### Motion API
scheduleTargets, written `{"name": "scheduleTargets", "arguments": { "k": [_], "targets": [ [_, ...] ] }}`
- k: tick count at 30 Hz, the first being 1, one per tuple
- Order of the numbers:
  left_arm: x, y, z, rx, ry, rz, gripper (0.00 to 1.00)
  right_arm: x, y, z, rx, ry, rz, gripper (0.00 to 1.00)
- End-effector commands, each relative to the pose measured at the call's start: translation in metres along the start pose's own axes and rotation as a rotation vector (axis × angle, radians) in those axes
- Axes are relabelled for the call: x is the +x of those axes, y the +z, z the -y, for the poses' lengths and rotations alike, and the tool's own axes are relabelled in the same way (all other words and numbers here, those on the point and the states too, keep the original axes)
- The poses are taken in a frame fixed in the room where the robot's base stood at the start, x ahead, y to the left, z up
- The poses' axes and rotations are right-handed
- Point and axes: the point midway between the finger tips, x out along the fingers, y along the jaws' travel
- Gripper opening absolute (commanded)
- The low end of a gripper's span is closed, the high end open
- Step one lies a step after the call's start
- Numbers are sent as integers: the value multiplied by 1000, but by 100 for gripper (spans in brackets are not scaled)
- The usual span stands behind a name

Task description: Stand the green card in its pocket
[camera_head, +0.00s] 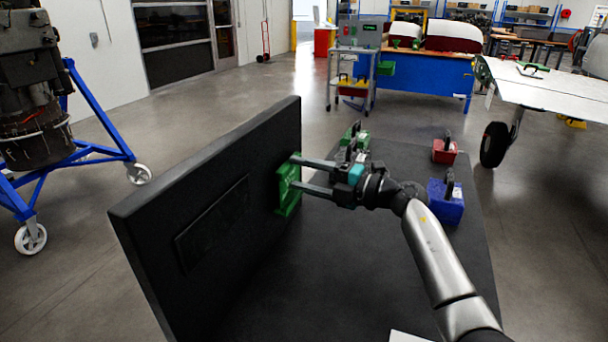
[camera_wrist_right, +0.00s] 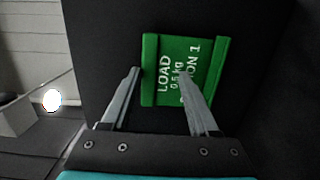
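A green holder (camera_head: 287,190) sits on the face of the upright black panel in the head view. In the right wrist view its lettered green face (camera_wrist_right: 172,82) reads "LOAD 0.5 kg" and "ION 1", between raised green side edges. I cannot tell whether this lettered face is the card standing in the pocket or the pocket itself. My right gripper (camera_head: 313,176) is in front of it, pointing at the panel, with its fingers apart. The right wrist view shows nothing clearly held between the fingertips (camera_wrist_right: 160,73). Whether they touch the green face is unclear. My left gripper is out of view.
The black panel (camera_head: 150,220) stands on a dark table (camera_head: 330,270). A green block (camera_head: 350,140) is partly behind my right gripper. A red block (camera_head: 444,152) and a blue block (camera_head: 445,205), both with handles, stand at the right. A white corner (camera_head: 405,337) shows at the bottom.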

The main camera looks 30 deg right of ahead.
Motion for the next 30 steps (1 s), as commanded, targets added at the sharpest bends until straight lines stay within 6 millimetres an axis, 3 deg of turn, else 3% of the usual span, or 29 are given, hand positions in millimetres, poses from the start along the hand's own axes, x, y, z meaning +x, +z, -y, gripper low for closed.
{"name": "scheduleTargets", "arguments": {
  "k": [2, 4, 13, 30],
  "targets": [
    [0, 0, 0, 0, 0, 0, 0, 0, 0, 0, 0, 0, -1, 59],
    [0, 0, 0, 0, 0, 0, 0, 0, 0, 0, 0, 1, 0, 68],
    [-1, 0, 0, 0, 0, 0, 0, -2, 1, -2, -1, 3, 2, 69],
    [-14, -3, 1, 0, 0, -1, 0, -47, 1, -3, -1, 3, 3, 69]
  ]
}}
